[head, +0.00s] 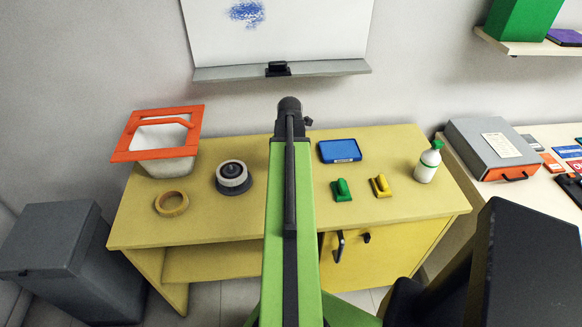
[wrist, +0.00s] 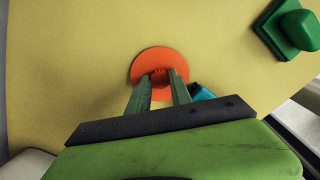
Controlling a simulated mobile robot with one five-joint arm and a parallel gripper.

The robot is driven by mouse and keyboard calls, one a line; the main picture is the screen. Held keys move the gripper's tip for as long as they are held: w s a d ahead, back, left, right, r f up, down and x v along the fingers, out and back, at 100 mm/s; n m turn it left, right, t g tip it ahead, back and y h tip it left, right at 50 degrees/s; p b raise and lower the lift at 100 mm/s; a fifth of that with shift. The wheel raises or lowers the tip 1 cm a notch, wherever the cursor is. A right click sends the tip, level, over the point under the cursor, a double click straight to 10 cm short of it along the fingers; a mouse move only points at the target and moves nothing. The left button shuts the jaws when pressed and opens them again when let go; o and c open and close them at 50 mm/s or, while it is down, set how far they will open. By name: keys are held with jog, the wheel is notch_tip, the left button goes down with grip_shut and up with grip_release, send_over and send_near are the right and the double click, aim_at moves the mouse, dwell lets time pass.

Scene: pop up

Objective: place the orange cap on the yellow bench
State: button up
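The orange cap (wrist: 147,63) is a round disc with a raised middle part, seen in the wrist view against the yellow bench (wrist: 75,60). My gripper (wrist: 161,74) has its two green fingers on either side of that middle part and looks shut on it. I cannot tell whether the disc touches the bench top or is just above it. In the head view the yellow bench (head: 237,222) stands against the wall. My green arm reaches over its middle and hides the cap and gripper there.
A green block-handled piece (wrist: 295,28) lies right of the cap; it also shows in the head view (head: 342,190).

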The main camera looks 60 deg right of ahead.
jog(key=o, duration=0.4)
jog(key=shift+o, duration=0.2)
jog(key=shift+r, duration=0.1)
notch_tip(320, 180, up, 12)
jog(key=p, duration=1.2)
jog(key=shift+p, duration=0.3)
